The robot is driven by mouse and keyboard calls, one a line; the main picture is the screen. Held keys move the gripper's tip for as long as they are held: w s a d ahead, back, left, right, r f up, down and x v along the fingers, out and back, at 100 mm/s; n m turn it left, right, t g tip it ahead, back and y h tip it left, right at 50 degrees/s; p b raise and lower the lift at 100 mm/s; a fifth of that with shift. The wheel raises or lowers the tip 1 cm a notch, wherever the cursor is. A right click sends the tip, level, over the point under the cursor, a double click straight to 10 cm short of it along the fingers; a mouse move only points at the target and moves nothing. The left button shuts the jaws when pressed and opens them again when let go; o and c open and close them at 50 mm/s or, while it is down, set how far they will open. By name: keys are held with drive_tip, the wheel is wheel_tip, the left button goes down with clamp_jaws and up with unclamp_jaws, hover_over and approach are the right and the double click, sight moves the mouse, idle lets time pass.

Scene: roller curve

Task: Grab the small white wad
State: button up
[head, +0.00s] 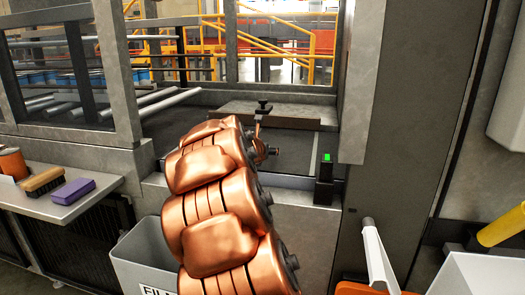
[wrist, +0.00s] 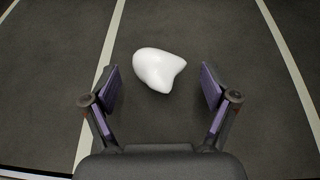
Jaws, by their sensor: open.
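The small white wad (wrist: 157,69) lies on a dark grey surface with pale lines in the wrist view. It is smooth and lumpy, with a pointed corner at its right. My gripper (wrist: 160,88) is open, with its two purple-padded fingers on either side of the space just below the wad in the picture. The wad sits ahead of the fingertips, a little left of centre, and no finger appears to touch it. In the head view my copper-coloured arm reaches into the machine opening and hides the wad. Only a small part of my gripper (head: 264,150) shows there.
A side shelf (head: 100,192) at left holds a brush (head: 43,181), a purple block (head: 73,191) and an orange can (head: 12,163). A grey bin (head: 140,262) stands below my arm.

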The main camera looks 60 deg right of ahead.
drive_tip(key=shift+x, duration=0.85)
drive_tip(key=shift+f, duration=0.15)
drive_tip(key=c, duration=0.9)
wheel_tip(320, 180, up, 10)
drive_tip(key=p, duration=0.9)
